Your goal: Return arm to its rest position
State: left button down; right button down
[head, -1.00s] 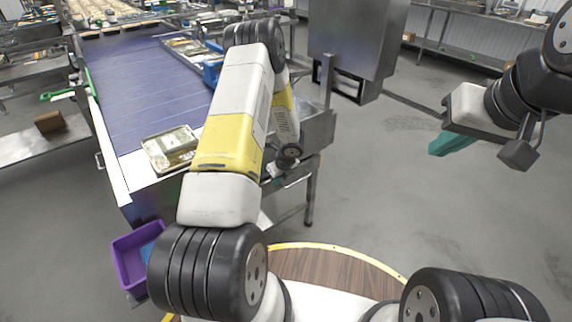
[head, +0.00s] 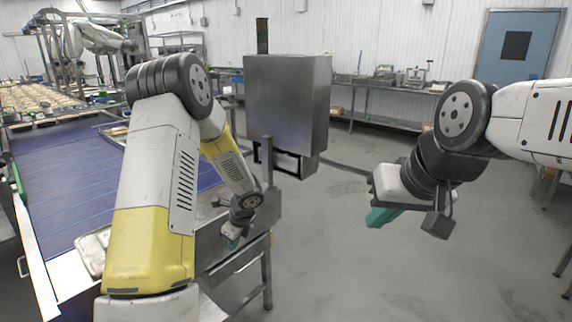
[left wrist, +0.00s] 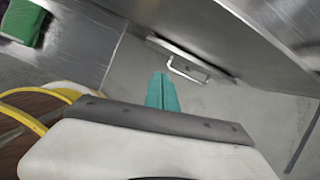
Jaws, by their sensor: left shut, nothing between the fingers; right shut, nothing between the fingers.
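The blue conveyor (head: 70,170) runs along the left, with a tray (head: 92,250) partly hidden behind my left arm. A steel cabinet (head: 287,100) stands in the middle. A steel workbench (head: 385,88) lines the back wall. The floor at centre right is clear.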

pick_arm(q)
jog(key=s+r+n+h, duration=0.1)
jog(key=s+r+n, duration=0.4)
jog(key=r, duration=0.5)
jog(key=s+r+n, duration=0.5)
jog(key=r+n, duration=0.1)
jog(key=r, duration=0.4)
jog(key=s+d+r+n+t+h, duration=0.1)
jog(key=s+d+r+n+h, duration=0.1)
jog(key=s+r+n, duration=0.3)
jog(key=s+d+r+n+t+h, duration=0.2)
jog(key=s+r+n, duration=0.3)
jog(key=s, duration=0.7)
jog(key=shift+s+d+r+n+h, duration=0.15)
jog(key=shift+d+n+h, duration=0.15)
jog(key=shift+d+n, duration=0.45)
